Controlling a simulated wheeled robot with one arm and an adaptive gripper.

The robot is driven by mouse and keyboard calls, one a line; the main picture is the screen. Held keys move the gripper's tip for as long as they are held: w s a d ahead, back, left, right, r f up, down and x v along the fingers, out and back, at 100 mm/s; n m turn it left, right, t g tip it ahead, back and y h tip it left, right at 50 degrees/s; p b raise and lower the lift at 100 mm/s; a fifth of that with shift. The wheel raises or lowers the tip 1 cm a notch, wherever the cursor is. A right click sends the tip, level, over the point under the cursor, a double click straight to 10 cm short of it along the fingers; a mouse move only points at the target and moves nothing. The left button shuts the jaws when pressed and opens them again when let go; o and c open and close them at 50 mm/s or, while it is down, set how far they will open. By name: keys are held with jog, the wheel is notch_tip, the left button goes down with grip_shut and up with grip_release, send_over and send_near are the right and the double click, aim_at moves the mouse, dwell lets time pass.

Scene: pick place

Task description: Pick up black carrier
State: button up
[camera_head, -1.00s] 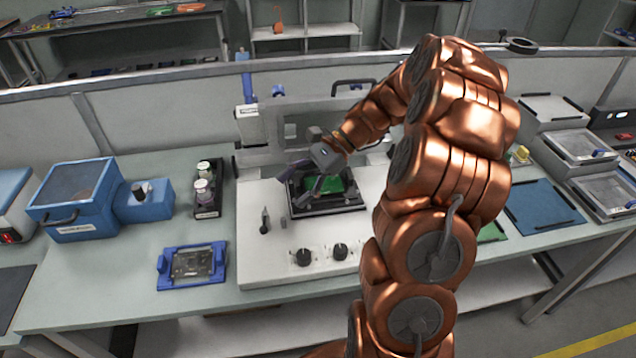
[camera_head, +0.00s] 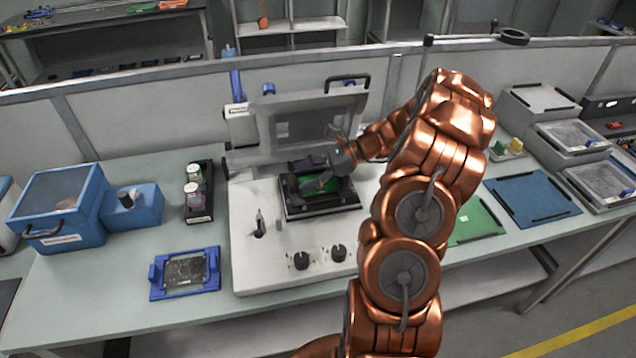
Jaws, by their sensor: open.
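The black carrier (camera_head: 322,208) is a dark rectangular frame with a green board (camera_head: 318,187) inside. It sits on the white machine (camera_head: 262,272) in the middle of the bench, under a raised, tilted lid. My gripper (camera_head: 311,174) is open with its fingers over the carrier's far part, coming from the right. It partly hides the board and the carrier's back edge. Whether the fingers touch the carrier cannot be told.
A blue holder with a grey plate (camera_head: 185,273) lies left of the machine. Green (camera_head: 474,222) and blue (camera_head: 533,197) mats lie right, near stacked grey trays.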

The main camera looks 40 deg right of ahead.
aim_at(290, 181)
jog(key=p+x, duration=0.1)
jog(key=x, duration=0.2)
jog(key=shift+a, duration=0.35)
jog(key=shift+w+a+f, duration=0.2)
jog(key=shift+a+f, duration=0.05)
jog(key=shift+f, duration=0.05)
jog(key=shift+c, duration=0.3)
jog(key=c, duration=1.2)
jog(key=shift+r, duration=0.1)
